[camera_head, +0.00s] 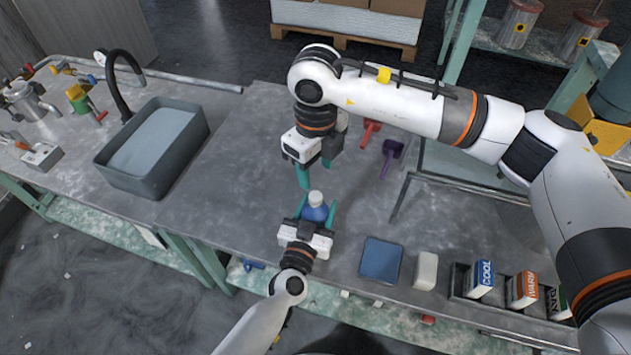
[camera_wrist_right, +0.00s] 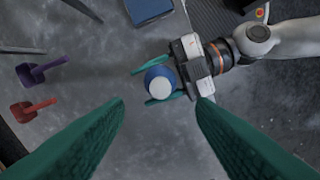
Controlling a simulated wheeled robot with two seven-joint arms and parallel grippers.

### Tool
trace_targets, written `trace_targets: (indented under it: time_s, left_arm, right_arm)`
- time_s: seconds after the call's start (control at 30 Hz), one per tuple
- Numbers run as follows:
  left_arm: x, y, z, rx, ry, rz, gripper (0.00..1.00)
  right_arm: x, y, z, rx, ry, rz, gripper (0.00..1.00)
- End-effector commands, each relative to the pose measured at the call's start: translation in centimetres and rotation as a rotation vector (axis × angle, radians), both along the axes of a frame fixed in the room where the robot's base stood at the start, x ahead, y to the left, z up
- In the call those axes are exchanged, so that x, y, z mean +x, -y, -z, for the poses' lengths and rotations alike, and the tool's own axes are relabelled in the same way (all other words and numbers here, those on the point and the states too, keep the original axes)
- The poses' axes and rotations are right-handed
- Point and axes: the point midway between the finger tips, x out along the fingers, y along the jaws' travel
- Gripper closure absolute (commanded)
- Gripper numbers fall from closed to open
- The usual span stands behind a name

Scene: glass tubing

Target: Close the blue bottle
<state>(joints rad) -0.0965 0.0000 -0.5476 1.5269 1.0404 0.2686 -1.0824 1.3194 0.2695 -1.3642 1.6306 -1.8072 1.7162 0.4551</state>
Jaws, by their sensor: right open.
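The blue bottle (camera_head: 315,212) stands upright near the front of the grey workbench. A white cap (camera_head: 316,197) sits on its top; I cannot tell how tight it is. My left gripper (camera_head: 315,209) comes from the front edge and has its teal fingers on both sides of the bottle, shut on it. In the right wrist view the bottle (camera_wrist_right: 150,74) and its round white cap (camera_wrist_right: 160,87) lie beyond my right fingers. My right gripper (camera_wrist_right: 160,105) is open and empty, above and behind the bottle. In the head view its fingers are partly hidden.
A blue tray (camera_head: 381,261) and a white block (camera_head: 426,271) lie right of the bottle. A rack with labelled boxes (camera_head: 480,278) is further right. A red scoop (camera_head: 371,130) and a purple scoop (camera_head: 391,150) lie behind. A grey basin (camera_head: 155,150) stands left.

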Motion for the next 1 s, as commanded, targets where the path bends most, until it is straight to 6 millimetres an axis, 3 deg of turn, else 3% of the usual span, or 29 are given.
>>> trace_targets:
  time_s: [0.1, 0.23, 0.6, 0.63, 0.77, 1.0]
  left_arm:
    - [0.0, 0.0, 0.1, 0.001, -0.001, 0.0, 1.0]
    - [0.0, 0.0, 0.1, 0.001, -0.001, 0.0, 1.0]
    - [0.0, 0.0, 0.0, 0.001, -0.001, 0.0, 1.0]
    - [0.0, 0.0, 0.0, 0.001, -0.001, 0.0, 0.44]
    - [0.0, 0.0, 0.0, 0.0, -0.001, 0.0, 0.23]
    - [0.0, 0.0, 0.0, 0.0, 0.0, 0.0, 0.22]
  right_arm:
    - [0.0, 0.0, -2.2, 0.001, 0.002, -0.001, 0.49]
    - [0.0, 0.0, -3.6, 0.001, 0.001, 0.0, 0.49]
    - [0.0, 0.0, -4.2, 0.001, -0.001, -0.001, 0.49]
    - [0.0, 0.0, -4.2, 0.001, -0.001, -0.001, 0.49]
    - [0.0, 0.0, -4.2, 0.001, -0.001, -0.001, 0.49]
    - [0.0, 0.0, -4.2, 0.001, -0.001, -0.001, 0.49]
